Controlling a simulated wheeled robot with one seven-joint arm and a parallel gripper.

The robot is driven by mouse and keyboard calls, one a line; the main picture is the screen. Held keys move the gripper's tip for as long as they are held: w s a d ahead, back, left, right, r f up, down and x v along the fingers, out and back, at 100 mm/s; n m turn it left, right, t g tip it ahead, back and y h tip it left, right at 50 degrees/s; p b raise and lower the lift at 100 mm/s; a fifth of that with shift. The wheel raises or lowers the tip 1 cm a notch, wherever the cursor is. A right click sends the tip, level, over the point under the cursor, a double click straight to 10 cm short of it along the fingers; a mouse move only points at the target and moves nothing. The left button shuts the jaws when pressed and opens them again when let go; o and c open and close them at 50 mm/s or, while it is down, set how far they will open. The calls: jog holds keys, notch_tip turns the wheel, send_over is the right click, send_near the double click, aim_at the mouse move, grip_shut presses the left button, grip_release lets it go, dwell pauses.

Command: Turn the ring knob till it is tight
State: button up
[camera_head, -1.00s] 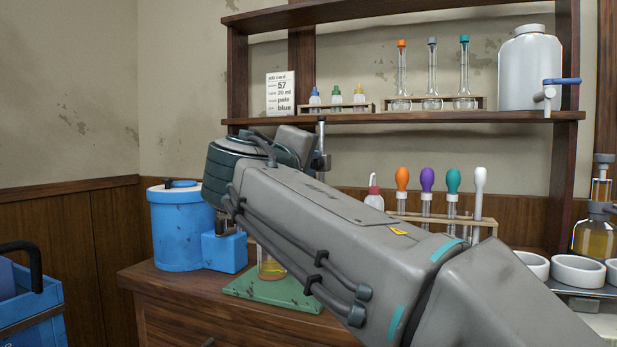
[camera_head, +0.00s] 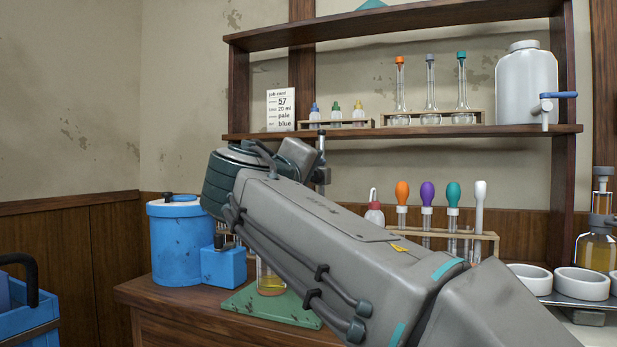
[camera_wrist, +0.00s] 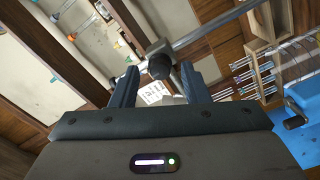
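In the wrist view my gripper (camera_wrist: 160,70) has its two dark blue fingers apart, one on each side of a dark round knob (camera_wrist: 159,67). The knob is on a grey clamp (camera_wrist: 153,48) on a metal rod. I cannot tell whether a finger touches the knob, and no ring shape is clear. In the head view the upper rod and clamp (camera_head: 322,172) show just beyond my wrist. My arm hides the fingers and knob there. The green stand base (camera_head: 245,300) lies on the wooden bench, with a glass vessel of amber liquid (camera_head: 269,283) above it.
A blue tank (camera_head: 177,245) with a small blue box (camera_head: 224,266) stands left of the base. A rack of colored droppers (camera_head: 488,238) and white bowls (camera_head: 528,280) are on the right. A shelf (camera_head: 450,131) with bottles and a white jug (camera_head: 526,85) is above.

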jog(key=p+v, duration=0.2)
jog(key=v, duration=1.2)
jog(key=shift+p, duration=0.35)
jog(key=shift+w+d+r, duration=0.1)
jog(key=shift+w+d, duration=0.05)
jog(key=d+f+m+g+p, duration=0.1)
jog(key=d+f+g+p, duration=0.2)
jog(key=d+g+p, duration=0.35)
jog(key=d+f+m+g+p, duration=0.1)
jog(key=d+f+g+p, duration=0.25)
jog(key=d+p, duration=0.65)
jog(key=s+d+f+m+g+y+p, duration=0.3)
jog(key=s+m+y+p, duration=0.3)
jog(key=p, duration=1.2)
jog(key=s+d+g, duration=0.1)
jog(key=s, duration=0.3)
jog(key=shift+s+d+m, duration=0.2)
jog(key=shift+d+m, duration=0.05)
jog(key=shift+m, duration=0.15)
